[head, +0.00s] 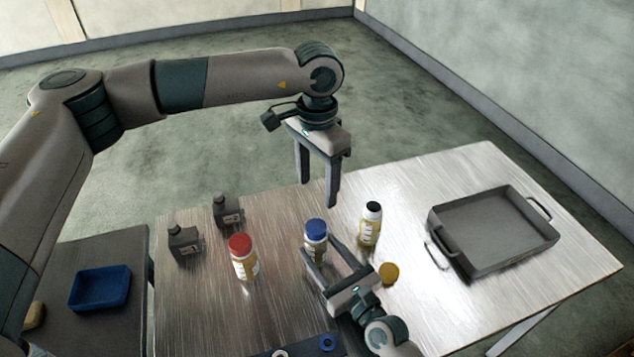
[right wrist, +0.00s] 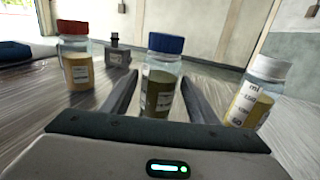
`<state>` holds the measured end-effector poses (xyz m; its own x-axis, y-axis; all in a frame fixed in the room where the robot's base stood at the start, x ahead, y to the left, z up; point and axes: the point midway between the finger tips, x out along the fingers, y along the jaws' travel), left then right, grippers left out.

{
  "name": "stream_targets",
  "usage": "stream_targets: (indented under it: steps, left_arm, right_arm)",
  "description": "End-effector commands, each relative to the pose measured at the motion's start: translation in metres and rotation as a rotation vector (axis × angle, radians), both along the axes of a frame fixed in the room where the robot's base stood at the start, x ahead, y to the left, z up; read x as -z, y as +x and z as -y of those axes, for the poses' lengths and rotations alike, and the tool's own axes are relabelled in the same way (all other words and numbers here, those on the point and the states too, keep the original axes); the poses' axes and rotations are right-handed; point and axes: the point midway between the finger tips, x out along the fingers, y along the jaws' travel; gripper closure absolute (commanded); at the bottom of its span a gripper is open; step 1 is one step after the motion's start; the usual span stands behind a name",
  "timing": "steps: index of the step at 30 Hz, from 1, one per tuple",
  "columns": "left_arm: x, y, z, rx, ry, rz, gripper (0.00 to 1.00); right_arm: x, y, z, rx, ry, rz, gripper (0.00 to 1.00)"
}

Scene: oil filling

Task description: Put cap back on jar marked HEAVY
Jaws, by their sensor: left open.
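A jar with a blue cap (head: 315,229) stands upright on the table; its label is not legible. My right gripper (head: 322,262) is open, its fingers on either side of this jar; the right wrist view shows the jar (right wrist: 160,90) between them. A jar with a white rim and dark top (head: 370,225) stands to its right and looks open; HEAVY cannot be read on it. A yellow cap-like disc (head: 389,273) lies on the table near it. A red-capped jar (head: 243,262) stands left. My left gripper (head: 319,193) is open and empty, pointing down above the table's far edge.
Two small dark bottles (head: 184,243) (head: 228,210) stand at the left of the table (head: 420,320). A grey handled tray (head: 493,265) fills the right. A blue tray (head: 100,288) is on a side table.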

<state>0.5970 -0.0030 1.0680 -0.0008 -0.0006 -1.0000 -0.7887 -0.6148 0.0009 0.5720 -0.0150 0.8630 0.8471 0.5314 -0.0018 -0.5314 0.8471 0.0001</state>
Motion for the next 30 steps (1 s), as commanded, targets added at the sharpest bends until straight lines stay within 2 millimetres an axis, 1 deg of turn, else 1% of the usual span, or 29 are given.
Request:
stream_targets:
  steps: [11, 17, 23, 30]
  left_arm:
    - [0.001, 0.000, 0.000, 0.000, 0.000, 0.000, 0.41]
    - [0.003, 0.000, 0.000, 0.000, 0.000, 0.000, 0.41]
    - [0.009, 0.000, 0.000, 0.000, 0.000, 0.000, 0.41]
    - [0.020, 0.000, 0.000, 0.000, 0.000, 0.000, 0.41]
  right_arm:
    - [0.000, -0.001, 0.000, 0.000, 0.001, 0.001, 0.35]
    - [0.002, -0.009, 0.006, 0.001, -0.001, -0.001, 0.35]
    - [0.003, -0.032, 0.020, 0.000, 0.000, -0.001, 0.35]
    - [0.003, -0.072, 0.045, 0.000, -0.001, -0.002, 0.35]
